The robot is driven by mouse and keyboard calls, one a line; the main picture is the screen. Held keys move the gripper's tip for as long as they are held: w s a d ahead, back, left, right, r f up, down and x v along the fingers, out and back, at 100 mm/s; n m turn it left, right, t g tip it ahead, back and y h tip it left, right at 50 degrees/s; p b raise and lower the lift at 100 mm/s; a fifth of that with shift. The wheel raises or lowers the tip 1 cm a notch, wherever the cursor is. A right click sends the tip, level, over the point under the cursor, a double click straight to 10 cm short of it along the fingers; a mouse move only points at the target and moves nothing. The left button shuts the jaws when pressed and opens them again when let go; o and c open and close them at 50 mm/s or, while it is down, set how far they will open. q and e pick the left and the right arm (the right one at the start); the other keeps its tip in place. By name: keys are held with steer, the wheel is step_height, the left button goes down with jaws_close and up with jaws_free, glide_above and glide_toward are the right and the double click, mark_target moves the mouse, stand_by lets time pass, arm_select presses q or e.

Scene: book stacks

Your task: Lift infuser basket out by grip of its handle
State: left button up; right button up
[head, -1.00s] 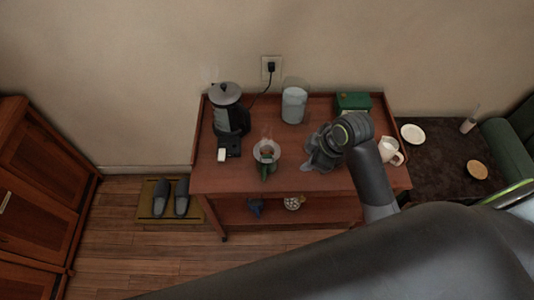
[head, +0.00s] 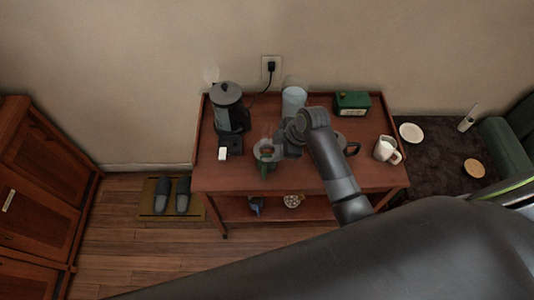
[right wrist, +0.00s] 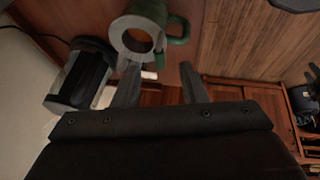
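A green mug (head: 266,168) with a pale ring-shaped rim stands near the cart's front edge. In the right wrist view the mug (right wrist: 150,12) shows at the top, its green handle to the right. My right gripper (head: 280,144) is just right of the mug. In the right wrist view my right gripper (right wrist: 160,84) has its two fingers spread with nothing between them. My left gripper is out of view.
On the wooden cart (head: 210,181), a black kettle (head: 229,112) stands left behind the mug, with a small white block (head: 222,154) nearby. A clear jar (head: 293,101), a green tin (head: 352,103) and a white pitcher (head: 387,149) are behind and right. A dark handled pot is partly hidden by my arm.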

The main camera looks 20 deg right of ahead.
mark_target(269, 155)
steer(key=shift+x, duration=0.9)
steer(key=shift+w+a+f+p, duration=0.1)
steer(key=shift+a+f+p, duration=0.05)
steer(key=shift+f+p, duration=0.15)
steer(key=shift+p+x, duration=0.5)
steer(key=shift+x, duration=1.7)
steer(key=shift+w+a, duration=0.1)
jaws_close()
